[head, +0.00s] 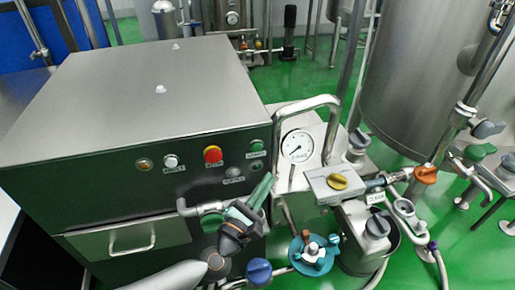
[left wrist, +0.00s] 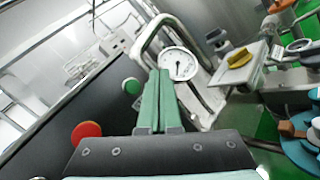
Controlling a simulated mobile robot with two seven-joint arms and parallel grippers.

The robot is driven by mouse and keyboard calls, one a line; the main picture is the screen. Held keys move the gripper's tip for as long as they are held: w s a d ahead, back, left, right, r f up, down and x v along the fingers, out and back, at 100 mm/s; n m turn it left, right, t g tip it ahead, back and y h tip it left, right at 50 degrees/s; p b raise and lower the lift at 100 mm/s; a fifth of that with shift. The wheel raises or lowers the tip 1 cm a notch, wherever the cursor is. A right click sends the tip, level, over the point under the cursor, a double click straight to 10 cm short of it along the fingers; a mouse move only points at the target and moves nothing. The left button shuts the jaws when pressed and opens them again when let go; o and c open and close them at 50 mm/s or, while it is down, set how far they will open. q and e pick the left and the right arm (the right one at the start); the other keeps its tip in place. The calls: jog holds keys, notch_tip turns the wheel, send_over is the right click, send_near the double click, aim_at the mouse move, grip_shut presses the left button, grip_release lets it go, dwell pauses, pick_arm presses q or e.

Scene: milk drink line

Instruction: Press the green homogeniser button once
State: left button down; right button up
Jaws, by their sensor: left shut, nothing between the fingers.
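The green button (head: 257,145) sits at the upper right of the dark front panel of the steel machine. It also shows in the left wrist view (left wrist: 132,87), just left of my fingers. My left gripper (head: 266,180) has green fingers and is shut and empty. In the head view its tips are below the green button, near the panel's right edge. In the left wrist view the fingers (left wrist: 160,75) point toward the pressure gauge, apart from the button in the picture. I cannot tell how far the tips are from the panel. My right gripper is not in view.
A pressure gauge (head: 297,146) and a bent steel pipe (head: 333,125) stand to the right. A drawer handle (head: 132,240) projects lower left.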

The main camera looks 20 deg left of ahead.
aim_at(262, 147)
pick_arm(q)
jog(key=w+a, duration=0.1)
jog(key=w, duration=0.1)
jog(key=w+a+b, duration=0.1)
jog(key=w+a, duration=0.1)
jog(key=w+a+b, duration=0.1)
jog(key=w, duration=0.1)
jog(key=shift+w+a, duration=0.25)
jog(key=shift+w, duration=0.1)
jog(key=shift+w+a, duration=0.1)
dwell(1.8)
jog(key=shift+w+a, duration=0.15)
jog(key=shift+w, duration=0.1)
jog(key=shift+w+a, duration=0.25)
jog(key=shift+w, duration=0.1)
dwell(0.7)
dwell(0.3)
jog(key=shift+s+d, duration=0.5)
jog(key=shift+s, duration=0.2)
